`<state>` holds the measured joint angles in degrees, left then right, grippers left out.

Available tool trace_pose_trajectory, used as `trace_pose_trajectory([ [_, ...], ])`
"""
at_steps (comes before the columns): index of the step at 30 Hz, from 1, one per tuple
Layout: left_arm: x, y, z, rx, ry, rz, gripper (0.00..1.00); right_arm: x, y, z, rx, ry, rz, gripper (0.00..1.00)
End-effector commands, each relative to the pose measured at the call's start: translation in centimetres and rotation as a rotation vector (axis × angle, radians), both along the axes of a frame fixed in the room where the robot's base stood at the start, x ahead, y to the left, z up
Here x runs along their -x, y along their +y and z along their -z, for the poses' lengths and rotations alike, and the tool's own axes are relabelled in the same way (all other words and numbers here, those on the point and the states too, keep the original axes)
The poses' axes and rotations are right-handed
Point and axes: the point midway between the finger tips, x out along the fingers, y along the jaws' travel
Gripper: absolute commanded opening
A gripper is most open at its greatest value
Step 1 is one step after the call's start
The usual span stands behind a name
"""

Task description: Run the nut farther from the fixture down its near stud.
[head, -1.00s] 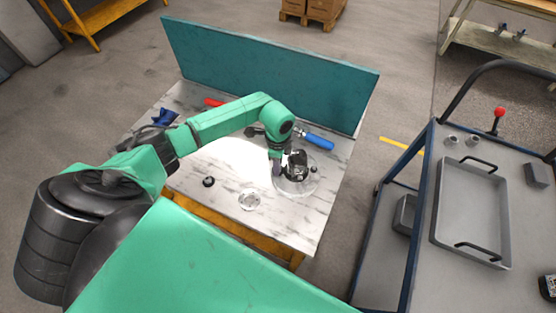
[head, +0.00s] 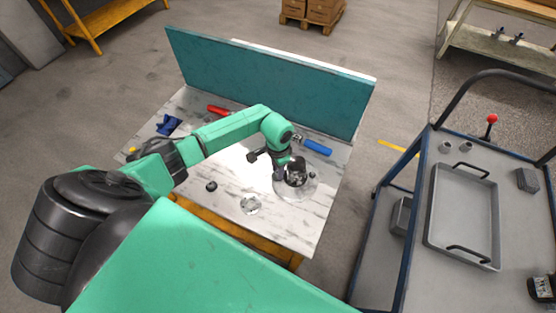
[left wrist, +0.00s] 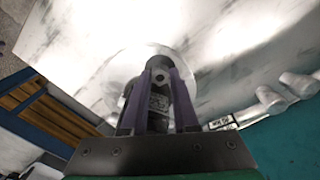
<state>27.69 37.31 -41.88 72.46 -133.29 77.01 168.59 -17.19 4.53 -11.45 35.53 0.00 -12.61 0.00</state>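A dark motor (head: 298,172) stands on a round pale base (head: 308,190) on the marbled bench top. My left gripper (head: 280,172) points down at the motor's left side in the head view. In the left wrist view its two purple fingers (left wrist: 160,78) stand apart, with a small grey part with a hole between their tips. A dark labelled cylinder (left wrist: 158,103) shows between the fingers. I cannot tell whether the fingers touch either part. The nuts and studs are too small or hidden to make out. My right gripper is not in view.
On the bench are a small black part (head: 211,187), a clear round dish (head: 250,205), a blue-handled tool (head: 316,147) and a red-handled tool (head: 218,110). A teal panel (head: 270,85) closes the back. A trolley with a grey tray (head: 460,215) stands right.

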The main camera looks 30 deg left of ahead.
Motion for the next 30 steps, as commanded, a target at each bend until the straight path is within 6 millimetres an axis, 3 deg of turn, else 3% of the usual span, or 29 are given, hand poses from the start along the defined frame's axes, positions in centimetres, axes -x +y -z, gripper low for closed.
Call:
trace_pose_trajectory([
  [6,0.0,0.0,0.1,0.001,0.001,0.027,0.00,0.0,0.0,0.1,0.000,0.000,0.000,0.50],
  [13,0.0,0.0,0.3,0.000,0.000,0.457,0.00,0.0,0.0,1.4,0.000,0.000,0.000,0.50],
  [23,0.0,0.0,0.2,0.002,0.000,0.537,0.00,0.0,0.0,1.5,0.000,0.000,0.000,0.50],
  [30,0.0,-0.1,0.4,0.001,0.001,0.889,0.00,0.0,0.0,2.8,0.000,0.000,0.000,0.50],
])
